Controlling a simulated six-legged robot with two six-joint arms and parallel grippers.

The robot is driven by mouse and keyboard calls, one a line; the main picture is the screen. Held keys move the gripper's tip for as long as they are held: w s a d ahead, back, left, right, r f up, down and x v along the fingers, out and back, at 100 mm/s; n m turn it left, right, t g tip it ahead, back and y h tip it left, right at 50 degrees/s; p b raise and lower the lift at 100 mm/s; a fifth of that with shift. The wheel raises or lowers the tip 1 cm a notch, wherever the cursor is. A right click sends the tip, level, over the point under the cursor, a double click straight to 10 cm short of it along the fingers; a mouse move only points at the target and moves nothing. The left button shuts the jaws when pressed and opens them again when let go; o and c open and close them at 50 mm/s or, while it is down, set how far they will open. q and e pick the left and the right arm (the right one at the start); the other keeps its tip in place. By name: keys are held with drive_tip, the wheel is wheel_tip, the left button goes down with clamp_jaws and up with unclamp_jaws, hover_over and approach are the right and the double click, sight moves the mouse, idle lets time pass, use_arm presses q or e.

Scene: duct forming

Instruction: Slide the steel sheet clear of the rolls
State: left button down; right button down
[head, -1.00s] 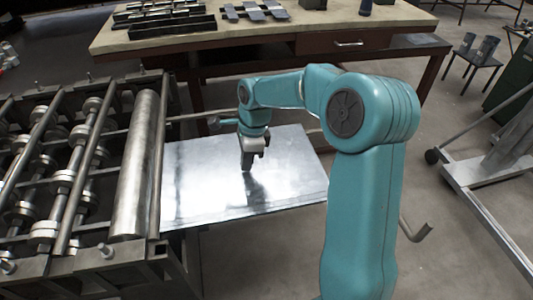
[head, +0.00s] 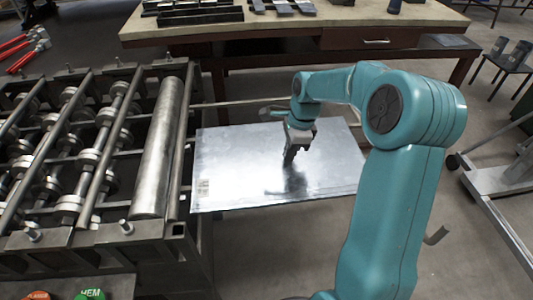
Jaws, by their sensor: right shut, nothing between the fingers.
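The steel sheet (head: 240,170) is a flat, shiny grey plate lying level to the right of the roll former. Its left edge shows just beyond the frame's right side, with a small printed mark near that edge. The large steel roll (head: 160,150) stands to the left, apart from the sheet. My right gripper (head: 290,160) points down at the sheet's middle, shut with nothing between its fingers. Its tips are at or just above the surface; I cannot tell whether they touch. My left gripper is not in view.
The roll former (head: 75,170) with several rollers fills the left. A green HEM button (head: 90,294) and a red one (head: 38,295) sit at its front. A workbench (head: 290,30) stands behind. A wheeled metal frame (head: 500,178) is at right. Floor shows in front of the sheet.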

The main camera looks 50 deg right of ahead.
sight(329, 157)
drive_tip(key=s+d, duration=0.2)
drive_tip(key=d, duration=0.1)
drive_tip(key=s+d, duration=0.2)
drive_tip(key=s, duration=0.1)
drive_tip(key=s+d+p, duration=0.1)
drive_tip(key=s+d, duration=0.2)
drive_tip(key=shift+d+f, duration=0.35)
drive_tip(key=shift+f, duration=0.05)
drive_tip(key=shift+w+d+r+p, duration=0.1)
drive_tip(key=shift+r+p, duration=0.5)
drive_tip(key=shift+p, duration=0.15)
drive_tip(key=shift+w+d+r, duration=0.1)
drive_tip(key=shift+d, duration=0.2)
drive_tip(key=shift+s+a+r+p, duration=0.1)
drive_tip(key=shift+s+a+p, duration=0.1)
drive_tip(key=shift+a+p, duration=0.1)
drive_tip(key=s+d, duration=0.4)
drive_tip(key=d, duration=0.1)
drive_tip(key=s+d+b, duration=0.1)
drive_tip(key=s+d, duration=0.1)
drive_tip(key=shift+s+d, duration=0.15)
drive_tip(key=shift+d, duration=0.25)
drive_tip(key=shift+s+d, duration=0.5)
drive_tip(key=shift+s, duration=0.1)
